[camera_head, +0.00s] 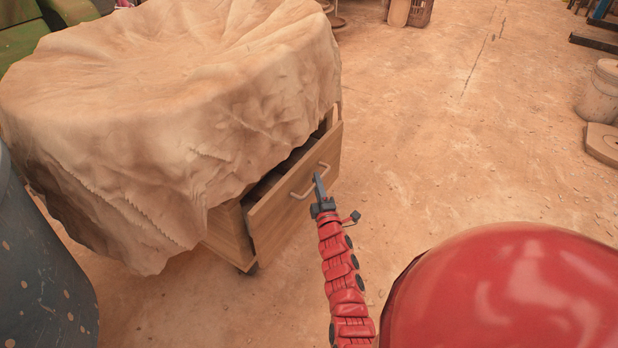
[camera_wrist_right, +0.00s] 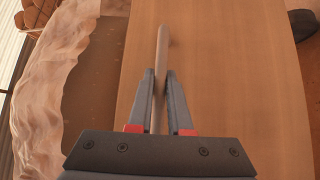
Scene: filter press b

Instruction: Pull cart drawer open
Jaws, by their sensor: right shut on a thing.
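The wooden cart (camera_head: 228,238) stands at the left of the head view, its top and sides draped with a tan cloth. Its drawer (camera_head: 270,218) is partly open, with a dark gap behind the front panel. A pale bar handle (camera_head: 301,193) is on the drawer front. My right gripper (camera_head: 318,184) is at the right part of the handle. In the right wrist view the gripper (camera_wrist_right: 159,92) is shut on the handle (camera_wrist_right: 162,48), with a finger on each side of the bar and the wooden drawer front (camera_wrist_right: 225,60) behind. My left gripper is not in view.
A dark speckled barrel (camera_head: 40,270) stands close at the left. The dusty floor (camera_head: 450,130) right of the cart is clear. A bucket (camera_head: 600,92) stands at the far right.

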